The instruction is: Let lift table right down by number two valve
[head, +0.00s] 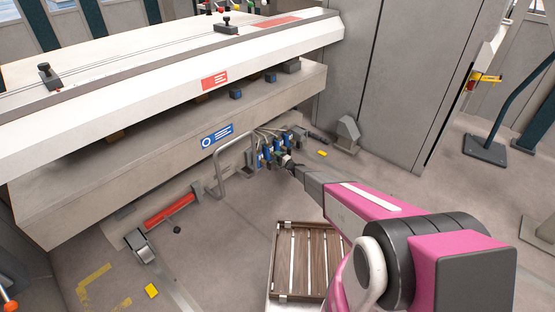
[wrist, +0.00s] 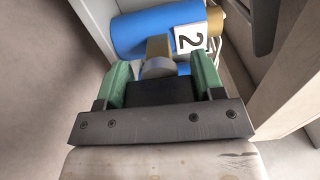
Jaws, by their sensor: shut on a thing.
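The number two valve shows in the wrist view as a blue cylinder (wrist: 143,35) with a white label reading "2" (wrist: 190,38). My gripper (wrist: 157,72) has its green fingers on either side of the valve's grey-tan knob (wrist: 158,52) and is shut on it. In the head view my gripper (head: 288,164) reaches the row of blue valves (head: 266,154) under the machine's edge. The number there is too small to read. The long beige table (head: 130,165) stands raised above the floor. The part of the knob between the fingers is partly hidden.
A bent grey pipe guard (head: 219,178) stands left of the valves. A slatted wooden pallet (head: 309,262) lies below my arm. A grey cabinet (head: 395,80) stands behind at right, with a pedal stand (head: 485,149) beyond. The floor at front left is mostly clear.

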